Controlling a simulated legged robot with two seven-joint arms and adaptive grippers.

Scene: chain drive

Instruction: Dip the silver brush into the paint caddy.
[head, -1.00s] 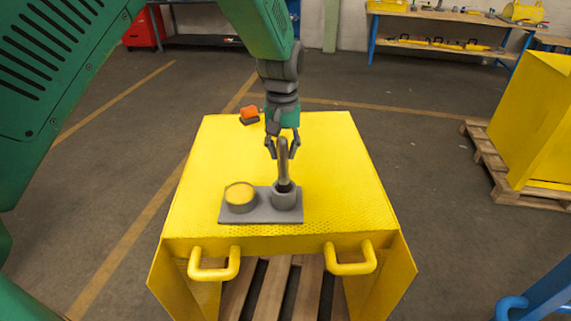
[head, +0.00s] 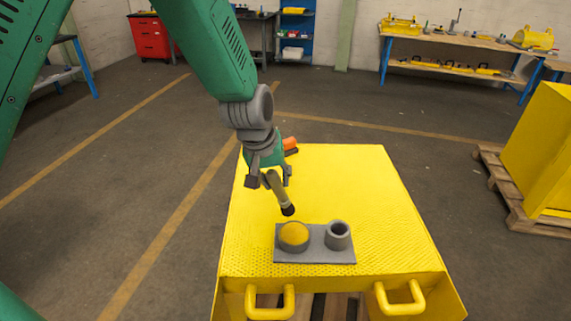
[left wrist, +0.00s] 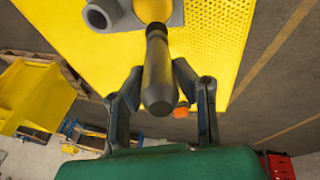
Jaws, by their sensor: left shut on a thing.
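My left gripper (head: 268,180) is shut on the silver brush (head: 279,193). The brush is tilted, with its dark tip pointing down toward the paint caddy (head: 294,237), a round grey pot with yellow paint on a grey plate. The tip is above and behind the caddy, apart from it. In the left wrist view the brush (left wrist: 157,70) stands between the fingers (left wrist: 157,90), and its far end overlaps the yellow paint. The grey holder cup (head: 338,235) to the right of the caddy is empty. My right gripper is not in view.
The grey plate (head: 315,256) lies on a yellow perforated table (head: 370,190) with two front handles. An orange and black object (head: 290,145) sits at its back left. The table's right side is clear. A yellow bin (head: 545,150) stands on a pallet at the right.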

